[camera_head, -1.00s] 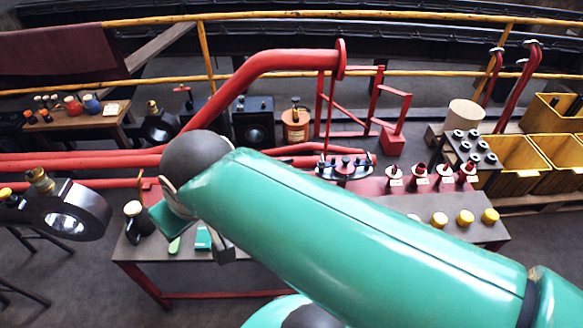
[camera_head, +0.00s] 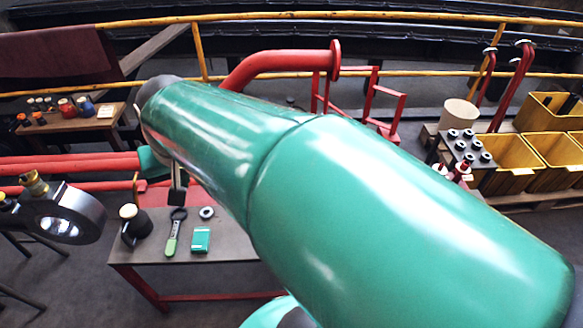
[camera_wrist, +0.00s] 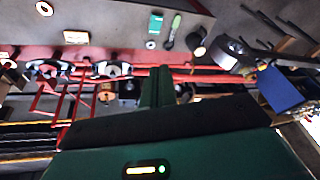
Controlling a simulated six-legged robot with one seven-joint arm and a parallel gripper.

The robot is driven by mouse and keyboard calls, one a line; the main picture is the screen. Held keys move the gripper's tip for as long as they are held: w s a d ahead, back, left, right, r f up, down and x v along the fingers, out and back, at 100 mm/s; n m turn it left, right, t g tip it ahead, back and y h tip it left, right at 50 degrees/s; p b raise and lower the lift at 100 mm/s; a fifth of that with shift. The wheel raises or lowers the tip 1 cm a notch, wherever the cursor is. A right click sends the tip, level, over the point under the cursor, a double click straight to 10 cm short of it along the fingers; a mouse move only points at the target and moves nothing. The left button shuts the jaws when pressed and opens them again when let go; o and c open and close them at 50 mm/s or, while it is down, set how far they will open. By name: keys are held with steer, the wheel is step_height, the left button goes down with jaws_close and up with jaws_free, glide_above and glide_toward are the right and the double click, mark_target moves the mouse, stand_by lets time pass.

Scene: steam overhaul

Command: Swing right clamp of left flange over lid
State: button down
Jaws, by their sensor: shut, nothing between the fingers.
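My gripper (camera_wrist: 160,70) shows in the wrist view as two green fingers closed together, with nothing held. In the head view my green arm hides the flanges, and my gripper is mostly hidden.
The grey bench (camera_head: 232,250) holds a green-handled tool (camera_head: 172,236), a green box (camera_head: 201,239), a ring (camera_head: 206,212) and a dark knobbed part (camera_head: 135,225). Red pipes (camera_head: 65,163) run behind it. A large ring fitting (camera_head: 68,220) stands left. Yellow bins (camera_head: 513,163) are right.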

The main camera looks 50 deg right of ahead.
steer(key=w+d+f+m+y, duration=0.1)
steer(key=w+d+f+m, duration=0.25)
steer(key=d, duration=0.45)
steer(key=w+d+f+m+g+y, duration=0.1)
steer(key=w+d+f+m, duration=0.25)
steer(key=d, duration=0.45)
steer(key=w+d+f+m+y, duration=0.1)
steer(key=w+d+f+m, duration=0.1)
steer(key=d+f+m, duration=0.5)
steer(key=s+d+f+m+t, duration=0.1)
steer(key=s+d+f+m, duration=0.2)
steer(key=d, duration=0.5)
steer(key=s+d+f+m+t+y, duration=0.1)
steer(key=s+d+f+m, duration=0.3)
steer(key=d+f, duration=0.4)
steer(key=s+d+f+m+t+y, duration=0.1)
steer(key=s+d+f, duration=0.4)
steer(key=d, duration=0.5)
steer(key=m+t, duration=0.1)
steer(key=m, duration=0.1)
steer(key=shift+d+f+m+t, duration=0.25)
steer(key=shift+f+m+t, duration=0.05)
steer(key=shift+f, duration=0.1)
steer(key=w+a+r+x, duration=0.1)
steer(key=r+x, duration=0.1)
steer(key=x, duration=1.1)
steer(key=shift+w, duration=0.35)
